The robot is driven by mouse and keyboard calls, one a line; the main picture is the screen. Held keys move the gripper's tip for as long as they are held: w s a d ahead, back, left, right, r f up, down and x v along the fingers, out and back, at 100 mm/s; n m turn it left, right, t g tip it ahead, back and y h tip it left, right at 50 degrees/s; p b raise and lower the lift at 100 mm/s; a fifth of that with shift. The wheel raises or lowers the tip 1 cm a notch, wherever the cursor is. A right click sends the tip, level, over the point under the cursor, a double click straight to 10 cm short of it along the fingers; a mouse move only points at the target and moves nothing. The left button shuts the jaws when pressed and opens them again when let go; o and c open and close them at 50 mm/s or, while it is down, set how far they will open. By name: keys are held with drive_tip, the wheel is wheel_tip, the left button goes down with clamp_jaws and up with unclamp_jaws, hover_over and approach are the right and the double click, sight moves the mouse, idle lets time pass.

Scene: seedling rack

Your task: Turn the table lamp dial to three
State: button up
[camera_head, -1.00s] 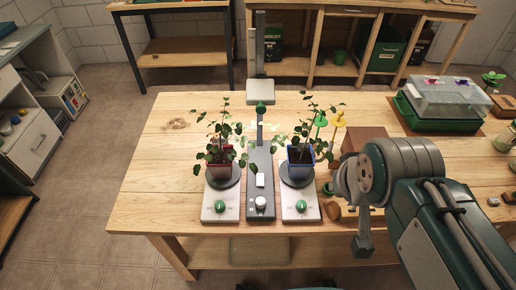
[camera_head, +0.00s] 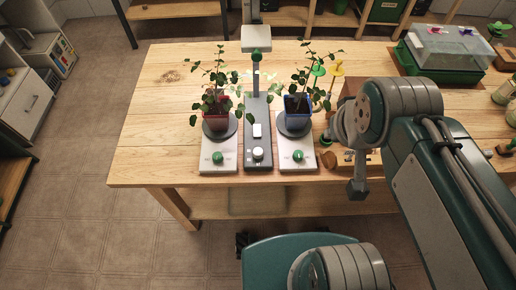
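The table lamp (camera_head: 256,103) stands upright between two potted plants near the table's front edge. It has a long dark grey base, a post and a pale head (camera_head: 256,38). A round white dial (camera_head: 258,153) sits at the front of its base, with a white block-shaped part (camera_head: 257,131) behind it. The dial's marks are too small to read. My arm reaches in from the right; the small dark end part (camera_head: 357,188) hangs in front of the table edge, right of the lamp and apart from it. Its fingers cannot be made out.
Pale bases with green knobs flank the lamp, the left (camera_head: 218,158) bearing a red pot (camera_head: 215,113), the right (camera_head: 298,156) a blue pot (camera_head: 297,104). A clear-lidded green tray (camera_head: 440,52) stands at the back right. The table's left part is clear.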

drive_tip(key=o, duration=0.5)
drive_tip(key=shift+w+a+f+n, duration=0.1)
drive_tip(key=shift+w+a+n, duration=0.05)
drive_tip(key=shift+w+n, duration=0.15)
drive_tip(key=shift+o, duration=0.8)
drive_tip(key=w+a+f+n+g, duration=0.2)
drive_tip(key=w+a+f+n, duration=0.2)
drive_tip(key=n, duration=0.6)
drive_tip(key=w+a, duration=0.1)
drive_tip(key=w, duration=0.1)
drive_tip(key=shift+w+f+g, duration=0.4)
drive_tip(key=n+g, duration=0.3)
drive_tip(key=n, duration=0.8)
hover_over(258, 151)
wheel_tip(258, 151, down, 10)
drive_tip(key=shift+n, duration=0.3)
wheel_tip(258, 151, down, 11)
drive_tip(key=shift+a+r, duration=0.1)
drive_tip(key=shift+r, duration=0.1)
clamp_jaws()
